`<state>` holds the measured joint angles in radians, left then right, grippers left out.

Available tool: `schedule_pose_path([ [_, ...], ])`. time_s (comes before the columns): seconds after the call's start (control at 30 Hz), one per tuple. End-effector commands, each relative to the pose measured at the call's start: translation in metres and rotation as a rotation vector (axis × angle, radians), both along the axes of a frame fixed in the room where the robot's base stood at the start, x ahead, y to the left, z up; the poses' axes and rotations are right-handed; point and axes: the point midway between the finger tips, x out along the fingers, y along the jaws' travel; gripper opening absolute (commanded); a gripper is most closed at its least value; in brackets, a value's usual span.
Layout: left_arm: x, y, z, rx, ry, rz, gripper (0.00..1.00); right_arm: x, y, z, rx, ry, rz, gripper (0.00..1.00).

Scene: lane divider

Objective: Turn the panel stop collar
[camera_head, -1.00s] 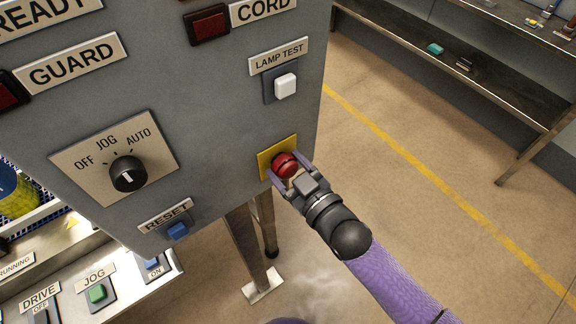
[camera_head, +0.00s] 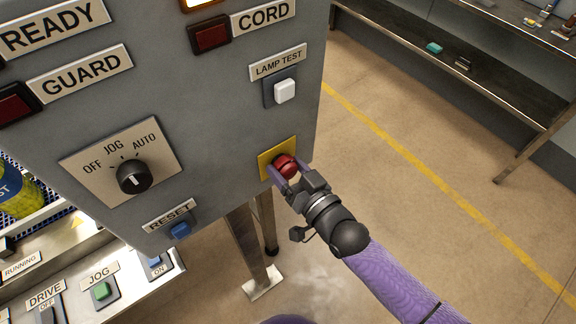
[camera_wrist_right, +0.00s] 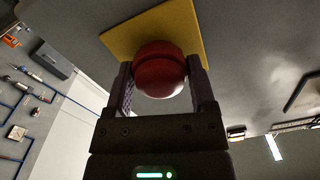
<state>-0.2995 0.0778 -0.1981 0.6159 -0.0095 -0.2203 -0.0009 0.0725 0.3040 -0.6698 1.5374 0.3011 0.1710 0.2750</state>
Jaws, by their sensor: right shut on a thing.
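The panel stop is a round red knob (camera_head: 284,165) on a square yellow plate (camera_head: 264,166) at the lower right of the grey panel. In the right wrist view the red knob (camera_wrist_right: 160,70) sits between both fingers, in front of the yellow plate (camera_wrist_right: 138,32). My right gripper (camera_head: 288,169) is shut on it, with one finger on each side. A collar separate from the red knob cannot be made out. My left gripper is not in view.
A white lamp test button (camera_head: 285,91) is above the stop. The selector knob (camera_head: 134,176) and blue reset button (camera_head: 181,231) are to its left. The floor (camera_head: 400,210) right of the panel is open, with a shelf (camera_head: 460,70) beyond.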

Motion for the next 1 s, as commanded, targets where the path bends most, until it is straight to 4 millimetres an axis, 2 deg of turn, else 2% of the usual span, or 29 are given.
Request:
schedule_pose_path([
  [0.3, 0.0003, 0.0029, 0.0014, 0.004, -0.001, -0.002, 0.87, 0.0001, 0.0000, -0.0001, 0.075, 0.056, 0.000, 0.12],
  [0.77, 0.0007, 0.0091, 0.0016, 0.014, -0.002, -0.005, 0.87, 0.0002, 0.0001, -0.0001, 0.087, 0.063, 0.000, 0.12],
  [0.8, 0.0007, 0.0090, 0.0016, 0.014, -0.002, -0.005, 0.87, 0.0002, 0.0001, -0.0001, 0.087, 0.063, 0.000, 0.78],
  [0.9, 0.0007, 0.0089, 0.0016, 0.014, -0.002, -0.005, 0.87, 0.0002, 0.0000, 0.0000, 0.087, 0.063, 0.000, 0.99],
  [1.0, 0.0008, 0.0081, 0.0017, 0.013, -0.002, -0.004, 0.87, 0.0002, 0.0001, 0.0000, 0.087, 0.063, 0.000, 1.00],
])
